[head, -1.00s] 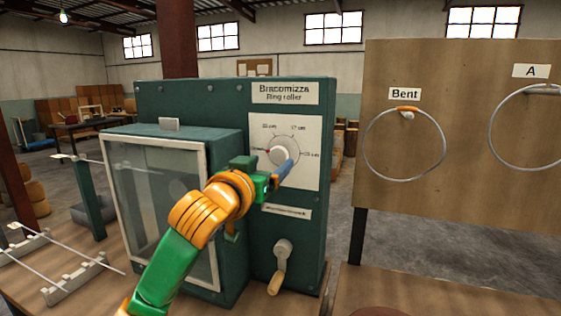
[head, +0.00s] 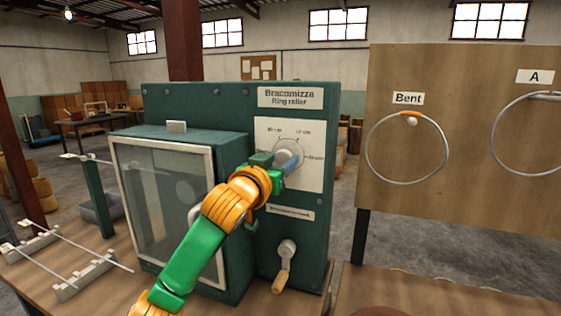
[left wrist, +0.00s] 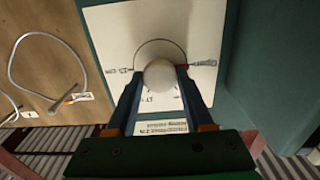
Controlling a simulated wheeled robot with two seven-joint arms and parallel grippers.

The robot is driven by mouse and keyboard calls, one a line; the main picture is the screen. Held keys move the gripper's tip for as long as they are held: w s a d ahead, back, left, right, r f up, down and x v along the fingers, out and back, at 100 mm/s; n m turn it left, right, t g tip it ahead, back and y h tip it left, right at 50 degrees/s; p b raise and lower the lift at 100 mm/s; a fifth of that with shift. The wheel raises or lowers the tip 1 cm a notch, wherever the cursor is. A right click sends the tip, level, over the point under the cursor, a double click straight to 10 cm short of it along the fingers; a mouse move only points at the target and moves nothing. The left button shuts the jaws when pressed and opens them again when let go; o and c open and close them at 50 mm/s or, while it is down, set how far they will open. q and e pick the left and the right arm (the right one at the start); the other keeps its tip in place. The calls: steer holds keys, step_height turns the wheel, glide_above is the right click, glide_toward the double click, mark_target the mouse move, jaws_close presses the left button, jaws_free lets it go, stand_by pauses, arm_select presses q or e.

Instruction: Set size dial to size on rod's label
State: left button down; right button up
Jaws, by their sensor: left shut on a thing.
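The size dial is a pale round knob (head: 286,155) on a white plate on the front of the green ring roller (head: 232,108). Printed size marks ring it, too small to read surely. My left gripper (head: 291,163) is shut on the knob. In the left wrist view, the blue fingers sit on both sides of the knob (left wrist: 160,75), and a red pointer (left wrist: 184,67) shows at its right, beside a size mark; that view is turned nearly upside down. Thin rods (head: 85,248) lie on holders at left with small white tags, unreadable. My right gripper is out of view.
A crank handle (head: 284,266) hangs below the dial. A glass-fronted box (head: 164,207) juts out left of the dial. A board (head: 460,215) at right carries rings labelled "Bent" and "A". A grey bin (head: 97,212) stands behind the rods.

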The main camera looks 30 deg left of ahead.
arm_select(q)
steer(key=m+p, duration=0.3)
steer(key=m, duration=0.2)
steer(key=shift+r+p, duration=0.15)
steer(key=shift+p, duration=0.15)
steer(key=m+p, duration=0.4)
steer(key=m, duration=0.2)
steer(key=shift+m, duration=0.4)
steer(key=m+p, duration=0.4)
steer(key=m, duration=0.2)
steer(key=m+p, duration=0.3)
steer(key=m, duration=0.2)
steer(key=shift+m+p, duration=0.4)
